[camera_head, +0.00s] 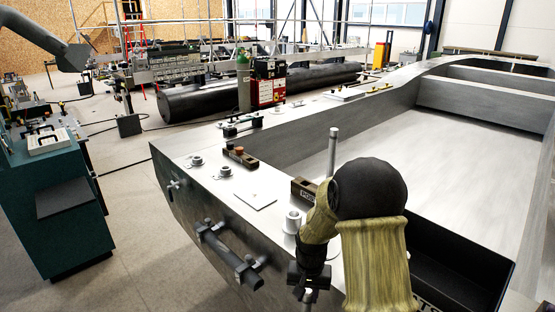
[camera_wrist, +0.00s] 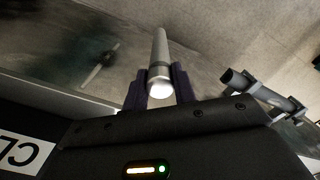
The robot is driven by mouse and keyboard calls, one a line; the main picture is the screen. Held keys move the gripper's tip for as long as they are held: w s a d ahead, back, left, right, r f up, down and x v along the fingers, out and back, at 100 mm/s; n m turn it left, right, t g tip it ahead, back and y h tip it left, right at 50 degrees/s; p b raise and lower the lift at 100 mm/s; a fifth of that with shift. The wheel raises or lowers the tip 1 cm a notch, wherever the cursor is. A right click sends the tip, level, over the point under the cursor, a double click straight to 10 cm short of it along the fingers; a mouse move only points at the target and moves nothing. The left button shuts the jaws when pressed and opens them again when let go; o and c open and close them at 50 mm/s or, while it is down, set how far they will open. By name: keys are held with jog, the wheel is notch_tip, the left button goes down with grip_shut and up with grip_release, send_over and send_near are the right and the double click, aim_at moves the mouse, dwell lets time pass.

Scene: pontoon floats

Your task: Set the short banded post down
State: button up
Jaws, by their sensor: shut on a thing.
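My gripper (camera_wrist: 160,88) is shut on a slim grey post, the short banded post (camera_wrist: 159,50), near its bright near end. A slightly different grey band shows close to the jaws. In the head view my gripper (camera_head: 308,277) is low beside the outer edge of the grey float's deck (camera_head: 215,195), and a small grey part of the post (camera_head: 308,295) shows below it. I cannot tell whether the post touches anything.
Another grey post (camera_head: 333,150) stands upright behind my arm. A dark handrail (camera_head: 228,252) juts from the float's side. A green cabinet (camera_head: 58,215) stands left.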

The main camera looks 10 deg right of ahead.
notch_tip(320, 180, down, 15)
jog(key=n, duration=0.3)
jog(key=shift+s, duration=0.15)
jog(key=shift+f, duration=0.35)
jog(key=shift+s, duration=0.1)
